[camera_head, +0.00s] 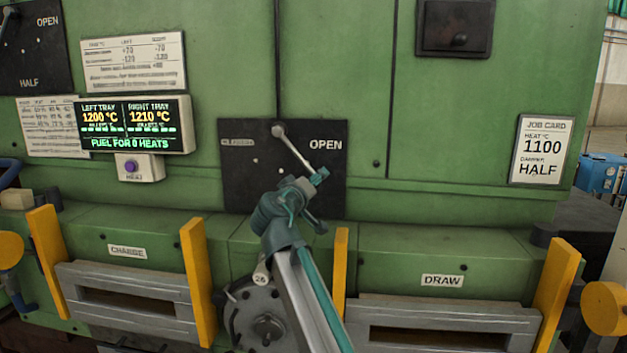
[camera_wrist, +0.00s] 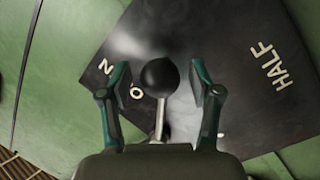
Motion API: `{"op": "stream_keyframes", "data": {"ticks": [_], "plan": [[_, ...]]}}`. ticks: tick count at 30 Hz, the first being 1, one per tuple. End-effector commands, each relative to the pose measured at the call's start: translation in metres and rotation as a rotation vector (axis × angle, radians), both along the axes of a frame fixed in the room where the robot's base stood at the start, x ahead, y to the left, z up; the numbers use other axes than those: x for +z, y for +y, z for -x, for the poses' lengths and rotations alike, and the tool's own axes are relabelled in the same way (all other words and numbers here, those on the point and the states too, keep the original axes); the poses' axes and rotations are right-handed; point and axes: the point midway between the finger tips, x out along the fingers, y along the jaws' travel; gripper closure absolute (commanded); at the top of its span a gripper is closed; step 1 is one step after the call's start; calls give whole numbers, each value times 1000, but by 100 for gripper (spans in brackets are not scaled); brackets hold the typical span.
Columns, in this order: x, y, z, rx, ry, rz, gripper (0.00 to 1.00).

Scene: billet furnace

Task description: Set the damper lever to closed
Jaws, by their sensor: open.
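The damper lever (camera_head: 295,152) is a pale rod on a black plate (camera_head: 240,190). It slants down and right from its pivot, below the OPEN label (camera_head: 326,145); a worn label, seemingly CLOSED (camera_head: 237,142), is at the left. My gripper (camera_head: 314,180) is at the lever's lower end and hides its knob in the head view. In the wrist view, the black round knob (camera_wrist: 159,75) sits between the two fingers of my open gripper (camera_wrist: 160,88), with a gap showing on each side. The HALF label (camera_wrist: 270,65) shows at the right there; my gripper hides it in the head view.
A display (camera_head: 133,125) and purple button (camera_head: 131,167) are left of the plate. Another black plate (camera_head: 40,55) is at the upper left. A job card (camera_head: 541,150) reads 1100 and HALF. Yellow posts (camera_head: 196,280) and a round hub (camera_head: 267,328) stick out below.

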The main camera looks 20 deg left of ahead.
Motion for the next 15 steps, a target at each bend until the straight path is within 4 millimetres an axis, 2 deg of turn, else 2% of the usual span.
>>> {"op": "stream_keyframes", "data": {"ticks": [8,11,15], "plan": [[0,0,-2,1,1,0,37],[0,0,-2,1,1,0,50],[0,0,-1,1,1,0,73]]}}
